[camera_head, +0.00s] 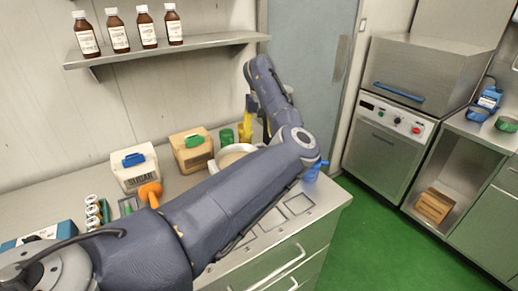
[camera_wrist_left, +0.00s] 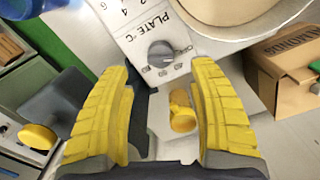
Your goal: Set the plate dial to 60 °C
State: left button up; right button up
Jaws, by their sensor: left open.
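The plate dial (camera_wrist_left: 160,54) is a grey round knob on a pale panel marked "PLATE °C" (camera_wrist_left: 130,25) in the left wrist view. Small labels ring it, too small to read, and its setting cannot be told. My left gripper (camera_wrist_left: 161,68) has two yellow fingers, spread wide and empty, with the dial between and beyond their tips. In the head view my left gripper (camera_head: 248,118) is beyond the pale kettle bowl (camera_head: 228,158). My own arm covers much of the counter there, and the dial does not show. My right gripper is not in view.
The kettle bowl's rim (camera_wrist_left: 262,34) is close to the panel. A brown box (camera_wrist_left: 288,75) stands at the right of the wrist view. A yellow object (camera_wrist_left: 182,112) lies between the fingers. The sugar box (camera_head: 133,168) and a shelf of bottles (camera_head: 160,50) are at the left.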

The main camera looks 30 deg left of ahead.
pick_arm(q)
notch_tip(320, 180, down, 7)
jog(key=shift+f, duration=0.15)
dwell(0.5)
jog(key=c, duration=1.3)
